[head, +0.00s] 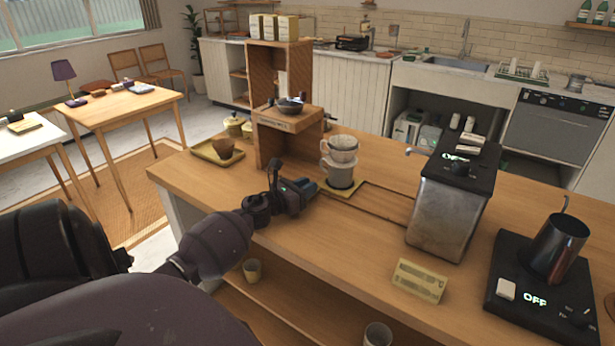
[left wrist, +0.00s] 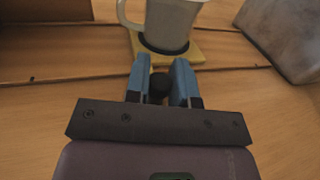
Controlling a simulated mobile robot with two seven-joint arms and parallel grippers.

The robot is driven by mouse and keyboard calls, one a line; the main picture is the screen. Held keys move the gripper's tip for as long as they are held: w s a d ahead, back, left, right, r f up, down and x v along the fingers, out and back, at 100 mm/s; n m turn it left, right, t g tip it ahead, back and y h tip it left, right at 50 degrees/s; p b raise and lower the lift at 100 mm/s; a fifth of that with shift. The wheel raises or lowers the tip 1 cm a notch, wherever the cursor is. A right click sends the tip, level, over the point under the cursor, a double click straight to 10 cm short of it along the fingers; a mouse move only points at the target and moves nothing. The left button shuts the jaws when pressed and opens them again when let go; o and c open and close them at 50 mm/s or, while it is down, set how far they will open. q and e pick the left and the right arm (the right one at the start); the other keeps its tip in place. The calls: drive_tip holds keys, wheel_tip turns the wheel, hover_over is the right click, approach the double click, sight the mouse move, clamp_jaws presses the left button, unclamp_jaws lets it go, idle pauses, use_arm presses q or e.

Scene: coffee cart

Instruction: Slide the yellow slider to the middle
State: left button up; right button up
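The yellow slider (head: 342,188) is a flat plate on the counter, at the left end of a groove. It carries a grey cup (head: 340,172) with a white dripper (head: 341,148) on top. In the left wrist view the slider (left wrist: 198,52) lies just ahead of my fingertips, under the cup (left wrist: 172,22). My left gripper (head: 314,188) is low over the counter at the slider's near left side. Its two blue fingers (left wrist: 160,80) stand close on both sides of a round dark knob (left wrist: 159,86) by the slider and appear to touch it. My right gripper is not in view.
The groove (head: 385,203) runs right from the slider toward the grinder-like metal machine (head: 440,215) and looks clear. A wooden shelf (head: 283,135) stands behind my left gripper.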

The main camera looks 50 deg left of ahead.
use_arm(q)
drive_tip(key=o, duration=0.4)
drive_tip(key=s, duration=1.1)
drive_tip(key=shift+a+b, duration=0.1)
drive_tip(key=shift+b, duration=0.2)
